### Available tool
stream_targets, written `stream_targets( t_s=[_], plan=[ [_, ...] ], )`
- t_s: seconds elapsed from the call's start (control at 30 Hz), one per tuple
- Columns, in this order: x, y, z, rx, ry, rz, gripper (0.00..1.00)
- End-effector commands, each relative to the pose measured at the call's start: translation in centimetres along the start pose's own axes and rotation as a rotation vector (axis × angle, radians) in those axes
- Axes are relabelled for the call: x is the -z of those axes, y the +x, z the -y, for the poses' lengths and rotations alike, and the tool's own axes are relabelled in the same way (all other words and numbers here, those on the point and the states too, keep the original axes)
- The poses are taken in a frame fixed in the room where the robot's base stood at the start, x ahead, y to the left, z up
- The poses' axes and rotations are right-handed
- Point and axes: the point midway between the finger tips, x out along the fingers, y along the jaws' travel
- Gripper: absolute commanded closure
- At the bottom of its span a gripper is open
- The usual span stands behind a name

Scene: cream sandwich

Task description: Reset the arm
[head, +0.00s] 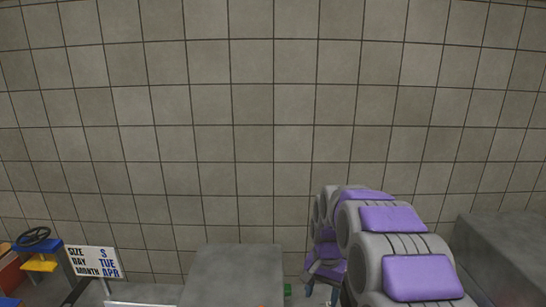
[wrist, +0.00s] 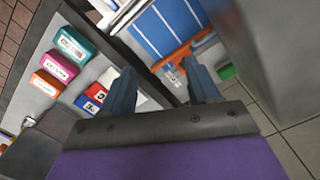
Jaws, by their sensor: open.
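My arm is purple and grey and rises from the bottom right of the head view, bending down at its far end. My gripper (head: 322,285) hangs low there, beside a grey block, and its tips are hard to make out. In the wrist view the two blue-grey fingers of my gripper (wrist: 162,85) stand apart with nothing held between them. Beyond the fingers lie an orange bar-like object (wrist: 186,50) and a blue striped panel (wrist: 165,25). I cannot tell whether the fingers touch anything.
Teal (wrist: 75,43), pink (wrist: 60,65) and orange (wrist: 46,83) labelled boxes sit on a light surface. A small green object (wrist: 226,71) is near the tiled floor. A sign (head: 94,262) stands left; grey blocks (head: 235,272) stand low before the tiled wall.

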Motion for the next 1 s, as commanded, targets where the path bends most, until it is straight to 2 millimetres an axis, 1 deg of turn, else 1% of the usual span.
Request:
stream_targets(
  t_s=[0.03,0.2,0.47,0.77,1.0],
  plan=[
    [-0.9,-0.4,-0.5,0.001,-0.015,-0.001,0.4],
    [-4.0,-1.4,-2.2,-0.005,-0.072,0.01,0.4],
    [-8.8,-2.4,-5.1,-0.013,-0.157,0.023,0.4],
    [-14.5,-2.7,-8.6,-0.024,-0.25,0.039,0.4],
    [-19.1,-2.2,-11.4,-0.032,-0.323,0.054,0.4]
  ],
)
